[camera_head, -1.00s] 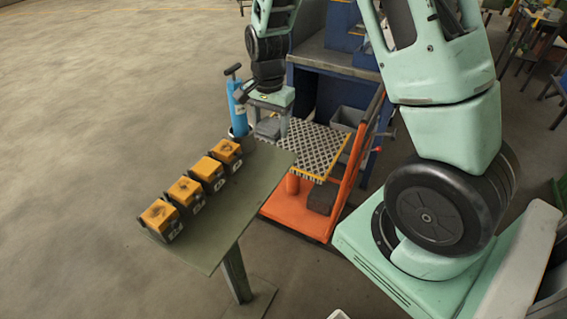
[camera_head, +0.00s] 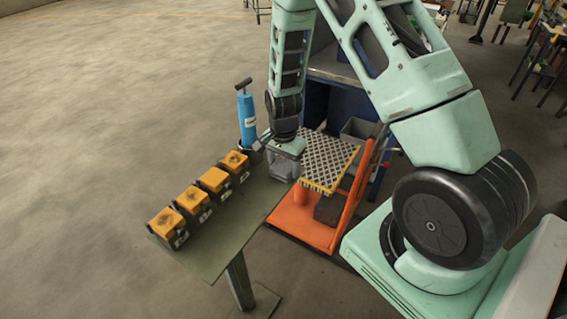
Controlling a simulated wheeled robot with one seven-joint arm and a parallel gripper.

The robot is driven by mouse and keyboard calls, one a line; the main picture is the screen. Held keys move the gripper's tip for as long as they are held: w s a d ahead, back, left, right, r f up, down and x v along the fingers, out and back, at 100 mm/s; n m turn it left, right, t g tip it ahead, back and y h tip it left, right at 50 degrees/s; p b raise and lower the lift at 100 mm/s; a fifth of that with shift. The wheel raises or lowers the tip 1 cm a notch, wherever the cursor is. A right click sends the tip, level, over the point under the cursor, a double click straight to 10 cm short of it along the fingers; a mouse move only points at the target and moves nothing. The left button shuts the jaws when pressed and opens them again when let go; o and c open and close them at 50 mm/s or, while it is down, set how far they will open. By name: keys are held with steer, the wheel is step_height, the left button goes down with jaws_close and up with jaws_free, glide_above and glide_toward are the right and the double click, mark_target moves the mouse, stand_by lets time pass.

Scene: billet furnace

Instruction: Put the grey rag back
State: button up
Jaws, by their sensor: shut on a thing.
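My gripper (camera_head: 285,153) hangs down from the arm over the far right end of the green table (camera_head: 231,233). It is shut on a grey rag (camera_head: 284,168), which shows as a pale grey lump under the gripper body. The fingertips are mostly hidden by the rag and the gripper body. The rag is at the table's far right corner, close to the perforated plate; I cannot tell whether it touches the table.
Several orange-topped dark blocks (camera_head: 195,199) stand in a row along the table's left side. A blue cylinder with a black handle (camera_head: 246,116) stands just beyond. An orange cart (camera_head: 308,225) with a perforated plate (camera_head: 327,160) is to the right. Open floor lies left.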

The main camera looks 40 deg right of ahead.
mark_target(283, 165)
steer(key=shift+f, duration=0.2)
steer(key=o, duration=0.9)
steer(key=shift+o, duration=0.2)
steer(key=shift+r, duration=0.1)
step_height(283, 165, up, 12)
steer(key=b, duration=0.3)
steer(key=s+a+r+n+y, duration=0.15)
steer(key=s+a+n, duration=0.25)
steer(key=a, duration=0.4)
steer(key=s+a+r+n+h, duration=0.1)
steer(key=s+a+r+n, duration=0.2)
steer(key=a+n, duration=0.35)
steer(key=s+a+r+n, duration=0.1)
steer(key=s+a+n, duration=0.4)
steer(key=s, duration=0.3)
steer(key=s+a+r+n, duration=0.2)
steer(key=s+a+n, duration=0.3)
steer(key=s, duration=0.4)
steer(key=shift+s+n, duration=0.2)
steer(key=shift+n, duration=0.45)
